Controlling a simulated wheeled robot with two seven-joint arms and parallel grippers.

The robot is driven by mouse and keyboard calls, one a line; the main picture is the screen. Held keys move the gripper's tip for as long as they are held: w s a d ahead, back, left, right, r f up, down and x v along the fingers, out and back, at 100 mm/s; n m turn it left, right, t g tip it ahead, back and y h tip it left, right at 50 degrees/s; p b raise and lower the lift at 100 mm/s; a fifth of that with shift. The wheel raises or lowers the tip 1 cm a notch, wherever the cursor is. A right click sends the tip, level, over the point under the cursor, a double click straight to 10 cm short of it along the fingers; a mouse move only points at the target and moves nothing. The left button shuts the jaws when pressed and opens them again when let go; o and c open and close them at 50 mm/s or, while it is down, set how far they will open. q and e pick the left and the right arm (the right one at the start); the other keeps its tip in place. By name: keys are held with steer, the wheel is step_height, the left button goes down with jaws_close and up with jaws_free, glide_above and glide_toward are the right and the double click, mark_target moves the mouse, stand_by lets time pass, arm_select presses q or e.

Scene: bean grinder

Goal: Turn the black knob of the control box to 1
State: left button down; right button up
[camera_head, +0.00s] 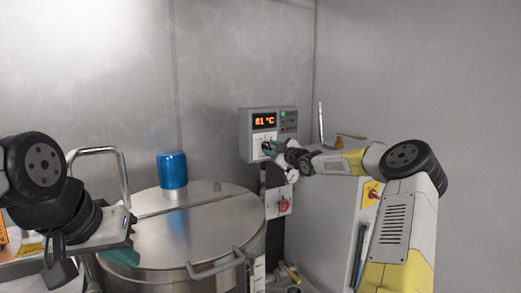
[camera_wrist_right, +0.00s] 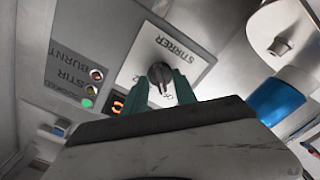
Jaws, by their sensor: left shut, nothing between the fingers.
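The grey control box (camera_head: 246,125) is on the back wall, with a lit orange display and a green light. Its black knob (camera_wrist_right: 160,73) is on a pale panel marked STIRRER in the right wrist view. My right gripper (camera_head: 268,148) reaches the lower front of the box and hides the knob in the head view. In the right wrist view its two green fingers (camera_wrist_right: 161,82) are apart, with the knob between their tips. I cannot tell if they touch it. My left gripper (camera_head: 122,257) is shut and empty, low at the left, away from the box.
A large steel vessel (camera_head: 185,235) with a flat lid stands below and left of the box. A blue cylinder (camera_head: 172,171) stands on its lid. A red switch (camera_head: 284,204) is under the box. A metal rail (camera_head: 122,165) rises at the left.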

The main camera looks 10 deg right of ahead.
jaws_close()
steer(key=shift+m, duration=0.3)
steer(key=m, duration=0.3)
steer(key=shift+m, duration=2.5)
jaws_free()
